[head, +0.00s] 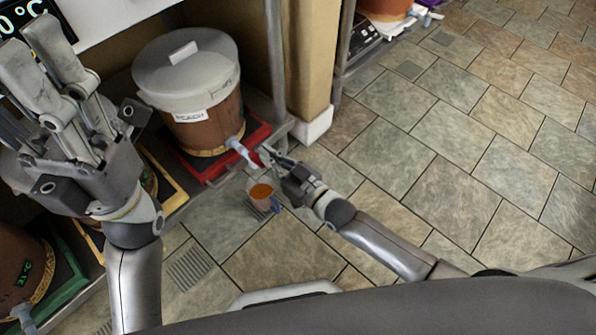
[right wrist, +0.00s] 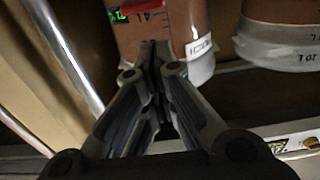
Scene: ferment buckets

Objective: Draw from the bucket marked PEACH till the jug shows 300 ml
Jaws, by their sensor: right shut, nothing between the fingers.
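The bucket marked PEACH (head: 215,117) is brown with a pale grey lid and stands on a red-edged tray. Its white tap (head: 238,148) points out to the front right. A clear jug (head: 261,193) with a blue handle and orange-brown liquid in it is below and in front of the tap. Its level marks are too small to read, and what supports it is unclear. My right gripper (head: 268,154) is shut and empty close beside the tap; contact cannot be told. It also shows in the right wrist view (right wrist: 154,48). My left gripper (head: 32,62) is raised at the left; its finger gap is unclear.
The red tray edge (head: 258,133) borders the floor. Other buckets stand at left, one brown with a green display (head: 22,280) on a green-edged tray. A metal post (head: 275,60) and a tan pillar (head: 310,60) rise behind the tap. The tiled floor at right is clear.

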